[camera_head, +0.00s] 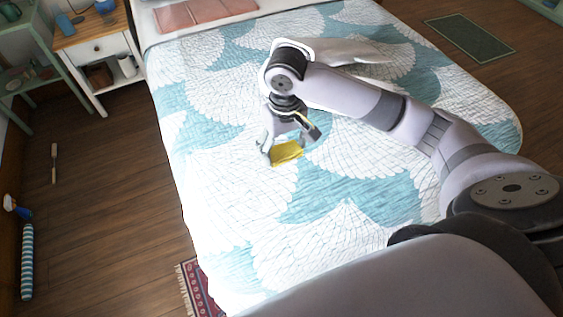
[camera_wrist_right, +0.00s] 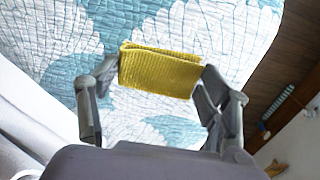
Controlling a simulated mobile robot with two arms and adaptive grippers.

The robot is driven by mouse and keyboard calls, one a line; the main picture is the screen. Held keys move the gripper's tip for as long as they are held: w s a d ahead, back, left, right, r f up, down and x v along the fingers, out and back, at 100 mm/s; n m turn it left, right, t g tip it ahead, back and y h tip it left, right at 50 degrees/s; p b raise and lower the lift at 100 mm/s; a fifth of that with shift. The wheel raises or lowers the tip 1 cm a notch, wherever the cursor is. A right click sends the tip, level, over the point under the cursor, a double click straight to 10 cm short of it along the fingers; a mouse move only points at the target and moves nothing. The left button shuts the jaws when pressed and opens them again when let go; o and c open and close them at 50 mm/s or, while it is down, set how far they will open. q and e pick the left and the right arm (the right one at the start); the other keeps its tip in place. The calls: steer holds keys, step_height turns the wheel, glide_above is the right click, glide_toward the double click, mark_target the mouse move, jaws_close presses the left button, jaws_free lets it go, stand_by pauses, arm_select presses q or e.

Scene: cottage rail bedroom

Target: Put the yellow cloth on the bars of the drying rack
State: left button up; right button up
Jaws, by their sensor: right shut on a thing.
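The yellow cloth (camera_head: 286,153) is a small folded piece, seen over the quilted bed. My right gripper (camera_head: 288,143) is shut on it, with a finger at each side. In the right wrist view the cloth (camera_wrist_right: 160,72) spans between the two fingertips (camera_wrist_right: 160,80), its folded layers showing along the top edge. I cannot tell whether its lower edge touches the quilt. No drying rack is recognisable in either view. My left gripper is not in view.
The bed (camera_head: 230,190) with a white and teal quilt fills the middle. A nightstand (camera_head: 95,50) and a green shelf unit (camera_head: 30,75) stand at the upper left. A brush (camera_head: 54,163), a spray bottle (camera_head: 17,207) and a striped roll (camera_head: 27,262) lie left. Wooden floor there is mostly clear.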

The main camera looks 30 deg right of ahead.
steer(key=w+d+b, duration=0.2)
steer(key=w+b, duration=0.1)
steer(key=w, duration=0.2)
steer(key=b, duration=0.3)
glide_above(281, 171)
step_height(281, 171, down, 13)
step_height(281, 171, down, 4)
steer(key=shift+f, duration=0.15)
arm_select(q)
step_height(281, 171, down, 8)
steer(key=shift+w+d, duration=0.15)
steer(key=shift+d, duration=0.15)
arm_select(e)
steer(key=shift+s, duration=0.1)
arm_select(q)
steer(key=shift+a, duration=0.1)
arm_select(e)
steer(key=o, duration=1)
steer(key=shift+f, duration=0.1)
